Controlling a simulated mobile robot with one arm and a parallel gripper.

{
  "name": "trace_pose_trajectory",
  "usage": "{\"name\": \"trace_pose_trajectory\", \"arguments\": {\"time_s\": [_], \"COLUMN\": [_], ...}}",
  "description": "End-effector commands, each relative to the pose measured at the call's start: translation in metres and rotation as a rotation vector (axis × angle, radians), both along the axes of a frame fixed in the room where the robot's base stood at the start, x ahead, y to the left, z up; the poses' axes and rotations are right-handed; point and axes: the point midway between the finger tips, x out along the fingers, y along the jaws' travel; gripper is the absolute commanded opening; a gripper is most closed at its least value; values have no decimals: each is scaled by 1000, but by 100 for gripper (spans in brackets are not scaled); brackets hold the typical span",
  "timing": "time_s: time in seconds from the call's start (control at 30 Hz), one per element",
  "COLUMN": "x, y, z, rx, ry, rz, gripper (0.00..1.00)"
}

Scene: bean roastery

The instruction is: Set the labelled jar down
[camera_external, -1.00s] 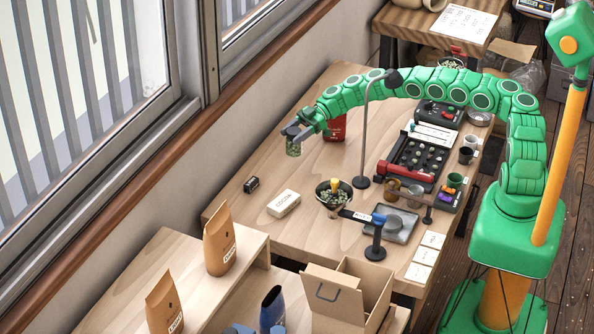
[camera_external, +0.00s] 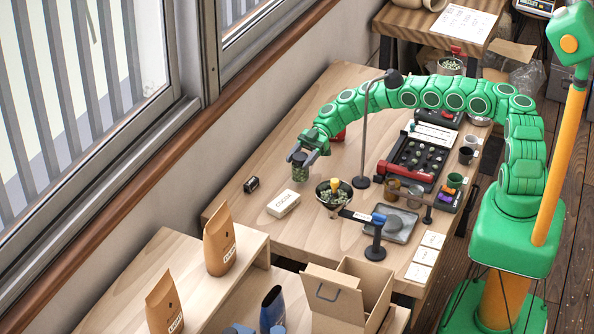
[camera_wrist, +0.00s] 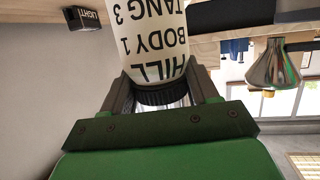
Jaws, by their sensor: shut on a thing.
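The labelled jar (camera_external: 299,174) is a small clear jar with greenish contents and a dark lid. In the wrist view its white label (camera_wrist: 155,42) shows upside down and reads "HILL BODY 1 TANG 3", with the black lid (camera_wrist: 162,96) nearest me. My gripper (camera_external: 299,157) is shut on the jar near its lid, from above. The jar looks upright over the left part of the wooden table (camera_external: 325,238). I cannot tell whether its base touches the table or is just above it.
A small black block (camera_external: 251,184) and a white "COCOA" box (camera_external: 284,203) lie left and in front. A thin lamp stand (camera_external: 363,140) rises to the right. A red item (camera_external: 340,137) is mostly hidden behind my arm.

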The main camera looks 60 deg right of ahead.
Motion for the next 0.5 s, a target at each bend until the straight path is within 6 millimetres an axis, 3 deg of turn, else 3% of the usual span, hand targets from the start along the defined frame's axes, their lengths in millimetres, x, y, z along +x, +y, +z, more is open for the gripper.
{"name": "trace_pose_trajectory", "arguments": {"time_s": [0.5], "x": [0], "y": [0], "z": [-24], "rx": [1], "ry": [1], "rz": [-2], "gripper": [21]}}
